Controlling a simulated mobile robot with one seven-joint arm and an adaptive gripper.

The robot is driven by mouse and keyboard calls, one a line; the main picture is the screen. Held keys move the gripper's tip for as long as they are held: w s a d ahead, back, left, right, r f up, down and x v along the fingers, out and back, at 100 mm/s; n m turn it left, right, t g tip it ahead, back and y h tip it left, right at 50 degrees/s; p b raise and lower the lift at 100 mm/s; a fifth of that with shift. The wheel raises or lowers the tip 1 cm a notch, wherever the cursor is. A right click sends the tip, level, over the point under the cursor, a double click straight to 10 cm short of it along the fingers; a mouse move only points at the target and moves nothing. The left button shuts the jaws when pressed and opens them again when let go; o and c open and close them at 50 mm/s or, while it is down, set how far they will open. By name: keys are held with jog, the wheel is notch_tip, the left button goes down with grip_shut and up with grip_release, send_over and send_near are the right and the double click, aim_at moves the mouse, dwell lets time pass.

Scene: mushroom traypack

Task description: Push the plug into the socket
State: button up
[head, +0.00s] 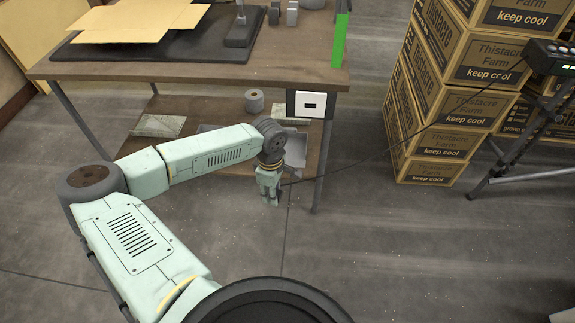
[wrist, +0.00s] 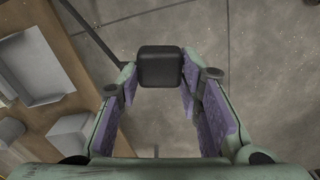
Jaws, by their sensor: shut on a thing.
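The socket (head: 311,104) is a white plate with a small dark opening, in a dark surround at the front right edge of the workbench in the head view. My gripper (head: 271,199) hangs in front of the bench, below and to the left of the socket and clear of it. In the wrist view my gripper (wrist: 161,80) is shut on the plug (wrist: 160,66), a dark block between the fingertips. The plug's prongs do not show. In the head view a thin dark cable (head: 400,140) runs from beside my gripper to the device on the tripod.
The workbench (head: 200,75) holds an open carton (head: 135,22); a green strip (head: 340,40) rises at its right corner. A lower shelf bears a tape roll (head: 254,100). Stacked boxes (head: 440,110) and a tripod device (head: 550,57) stand right. Floor before the bench is clear.

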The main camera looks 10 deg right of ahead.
jog(key=s+a+f+m, duration=0.1)
jog(key=a+f+m, duration=0.1)
jog(key=f+m, duration=0.4)
jog(key=s+a+f+m, duration=0.2)
jog(key=a+f+m, duration=0.1)
jog(key=f+m, duration=0.3)
jog(key=shift+a+f, duration=0.2)
jog(key=shift+f, duration=0.55)
jog(key=shift+a, duration=0.1)
